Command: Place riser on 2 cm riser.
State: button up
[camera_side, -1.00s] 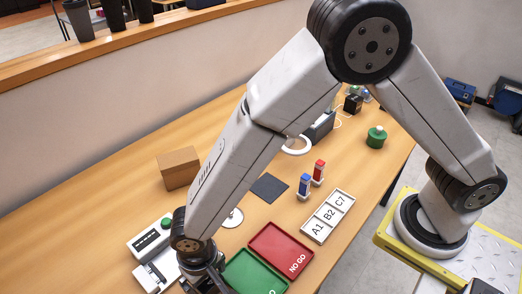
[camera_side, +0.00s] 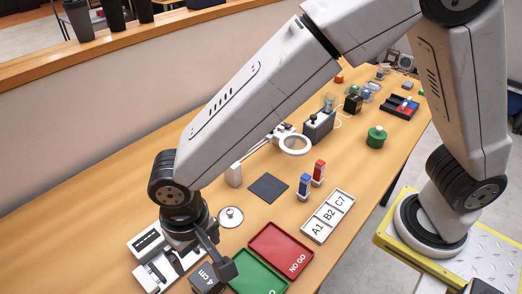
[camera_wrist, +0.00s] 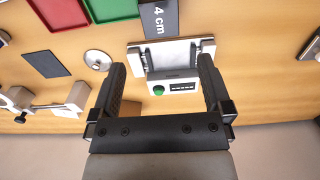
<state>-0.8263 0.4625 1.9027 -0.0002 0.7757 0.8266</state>
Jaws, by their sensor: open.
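A dark grey riser marked "4 cm" (camera_side: 207,281) is at the bottom edge of the side view, partly cut off. In the wrist view the 4 cm riser (camera_wrist: 158,20) lies at the top edge, beyond the white device and beside the green tray. My gripper (camera_wrist: 162,64) is open, with nothing between its fingers. In the side view my gripper (camera_side: 222,268) points down near the riser and in front of the white device; one finger overlaps the riser's edge in the picture. Contact cannot be told. No marking reading 2 cm is visible.
The white device (camera_side: 146,246) with a grey clamp-like top lies under my gripper; its green button (camera_wrist: 158,90) shows in the wrist view. A green tray (camera_side: 258,274), a red tray (camera_side: 282,249), a dark square mat (camera_side: 268,188) and a labelled A1/B2/C7 tray (camera_side: 328,216) lie to the right.

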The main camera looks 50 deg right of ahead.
jog(key=shift+r, duration=0.2)
dwell(0.5)
jog(key=w+d+t, duration=0.1)
jog(key=w+d, duration=0.1)
jog(key=d, duration=0.7)
jog(key=w+d, duration=0.2)
jog(key=d, duration=0.6)
jog(key=s+d, duration=0.2)
jog(key=d, duration=0.5)
jog(key=s+d+t, duration=0.1)
jog(key=s+d, duration=0.2)
jog(key=d, duration=0.4)
jog(key=shift+d+t, duration=0.3)
